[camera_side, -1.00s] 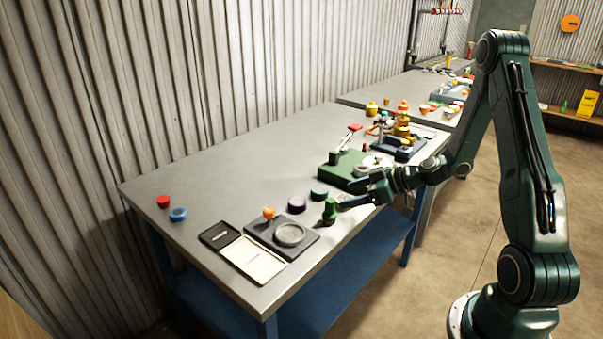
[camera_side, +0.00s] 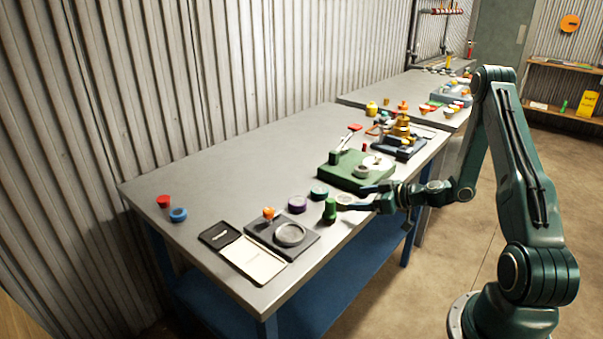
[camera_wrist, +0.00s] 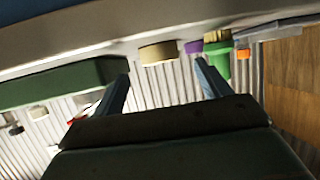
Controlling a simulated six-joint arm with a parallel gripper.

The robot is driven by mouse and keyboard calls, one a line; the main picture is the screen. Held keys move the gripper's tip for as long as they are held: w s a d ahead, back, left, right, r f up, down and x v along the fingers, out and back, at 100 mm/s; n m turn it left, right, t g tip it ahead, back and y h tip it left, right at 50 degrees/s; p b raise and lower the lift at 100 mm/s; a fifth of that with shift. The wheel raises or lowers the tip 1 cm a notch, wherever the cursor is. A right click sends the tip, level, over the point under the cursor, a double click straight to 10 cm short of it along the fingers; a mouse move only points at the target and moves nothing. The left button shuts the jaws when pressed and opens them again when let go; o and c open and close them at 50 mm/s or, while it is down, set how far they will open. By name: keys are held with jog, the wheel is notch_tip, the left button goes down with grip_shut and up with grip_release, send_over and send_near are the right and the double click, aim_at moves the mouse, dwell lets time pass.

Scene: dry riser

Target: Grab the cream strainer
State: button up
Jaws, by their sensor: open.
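The cream strainer (camera_side: 345,198) is a small, low, round piece near the table's front edge. In the wrist view the cream strainer (camera_wrist: 158,53) shows as a tan short cylinder, just beyond the gap between my fingers. My gripper (camera_side: 357,197) is open, low over the table edge, with its fingers pointing left toward the strainer. In the wrist view my gripper (camera_wrist: 160,68) has its two fingers well apart and nothing held between them.
A green press-like device (camera_side: 345,177) stands close behind my fingers. A purple round piece (camera_side: 297,205) and a dark plate with a mesh disc (camera_side: 290,234) lie to the left. The table's (camera_side: 210,185) left middle is clear.

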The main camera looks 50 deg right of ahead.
aim_at(346, 199)
jog(key=shift+x, duration=2.95)
jog(key=c, duration=1.1)
